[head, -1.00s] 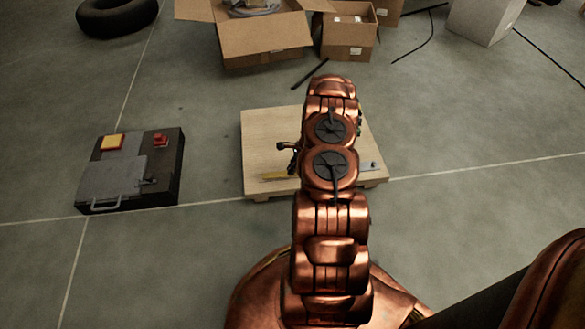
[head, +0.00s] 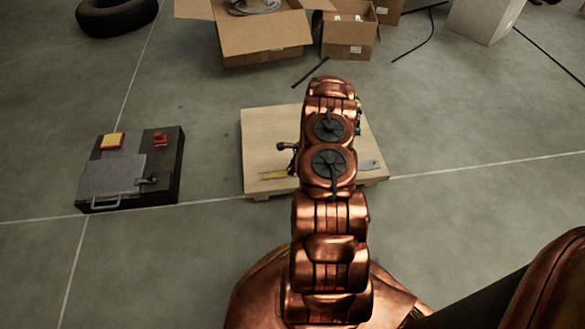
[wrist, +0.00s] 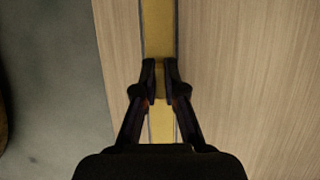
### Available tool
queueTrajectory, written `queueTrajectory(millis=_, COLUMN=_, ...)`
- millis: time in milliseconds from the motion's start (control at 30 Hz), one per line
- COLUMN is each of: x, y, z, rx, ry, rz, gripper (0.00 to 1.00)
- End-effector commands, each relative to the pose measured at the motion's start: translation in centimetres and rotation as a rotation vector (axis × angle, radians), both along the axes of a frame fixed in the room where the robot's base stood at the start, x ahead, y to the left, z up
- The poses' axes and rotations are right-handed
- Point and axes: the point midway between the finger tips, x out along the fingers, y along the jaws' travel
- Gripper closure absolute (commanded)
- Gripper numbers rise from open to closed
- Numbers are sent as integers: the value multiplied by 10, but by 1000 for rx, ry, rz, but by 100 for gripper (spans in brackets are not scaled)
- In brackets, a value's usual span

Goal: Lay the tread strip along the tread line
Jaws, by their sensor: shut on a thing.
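In the wrist view a long yellow strip (wrist: 159,28) with thin grey edges runs straight up the picture over pale wood. My gripper (wrist: 160,68) is shut on the yellow strip, with a finger on each side of it. Below the fingertips a yellow band with pale edges shows between the fingers. I cannot tell whether the strip touches the wood, or make out the tread line apart from it. In the head view my arm hides the gripper and the middle of the wooden board (head: 262,135). A small yellow piece (head: 273,176) shows at the board's front left.
A small grey plate (head: 369,165) lies on the board's right side. A black case (head: 168,160) with a grey lid stands on the floor to the left. Open cardboard boxes (head: 265,45) and a tyre (head: 115,15) are at the back.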

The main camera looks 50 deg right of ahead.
Motion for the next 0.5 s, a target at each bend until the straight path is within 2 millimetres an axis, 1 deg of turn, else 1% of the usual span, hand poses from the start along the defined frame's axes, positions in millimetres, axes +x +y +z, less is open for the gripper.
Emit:
queueTrajectory(millis=300, x=0, y=0, z=-1, rx=0, ry=0, rz=0, gripper=100)
queueTrajectory(millis=333, x=0, y=0, z=-1, rx=0, ry=0, rz=0, gripper=89)
queueTrajectory(millis=500, x=0, y=0, z=-1, rx=-1, ry=-1, rz=0, gripper=71)
